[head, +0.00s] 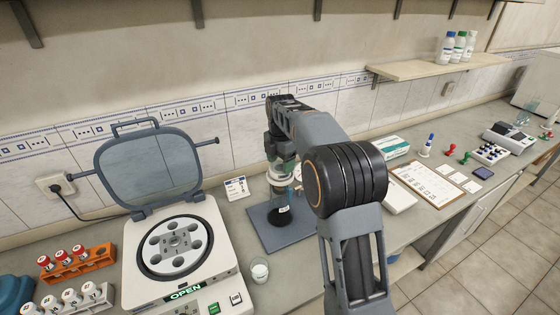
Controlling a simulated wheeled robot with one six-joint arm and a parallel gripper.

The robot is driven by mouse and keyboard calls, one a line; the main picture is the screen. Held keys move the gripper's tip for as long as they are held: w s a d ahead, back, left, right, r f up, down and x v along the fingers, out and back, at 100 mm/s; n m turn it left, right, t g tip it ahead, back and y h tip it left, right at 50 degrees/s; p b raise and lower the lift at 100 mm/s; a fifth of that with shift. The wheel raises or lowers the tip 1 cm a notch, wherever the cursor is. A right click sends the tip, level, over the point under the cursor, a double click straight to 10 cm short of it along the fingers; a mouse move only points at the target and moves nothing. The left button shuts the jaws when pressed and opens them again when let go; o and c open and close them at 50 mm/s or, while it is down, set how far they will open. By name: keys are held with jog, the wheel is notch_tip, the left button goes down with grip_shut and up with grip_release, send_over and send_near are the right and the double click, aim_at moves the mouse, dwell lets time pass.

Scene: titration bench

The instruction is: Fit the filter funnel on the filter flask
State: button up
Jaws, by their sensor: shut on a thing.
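The filter flask (282,213), with a dark lower part and a small white label, stands upright on a blue-grey mat (262,232). A pale, whitish cup shape, which looks like the filter funnel (279,176), is directly above the flask in the picture. My gripper (281,163) points down over it and is shut on it. My own arm covers the right side of the gripper, and the fingertips are too small to make out. I cannot tell whether the funnel's lower end is in the flask's neck, touching it, or apart from it.
Left of the mat stands a centrifuge (135,254) with its lid raised. A small beaker (260,270) stands near its front right. A small sign (237,188) is behind the mat. A clipboard (428,183) and a green-white box (393,149) lie to the right.

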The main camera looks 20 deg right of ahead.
jog(key=shift+f, duration=0.1)
dwell(0.4)
jog(key=o, duration=1)
jog(key=shift+r+p, duration=2.85)
jog(key=shift+r, duration=0.65)
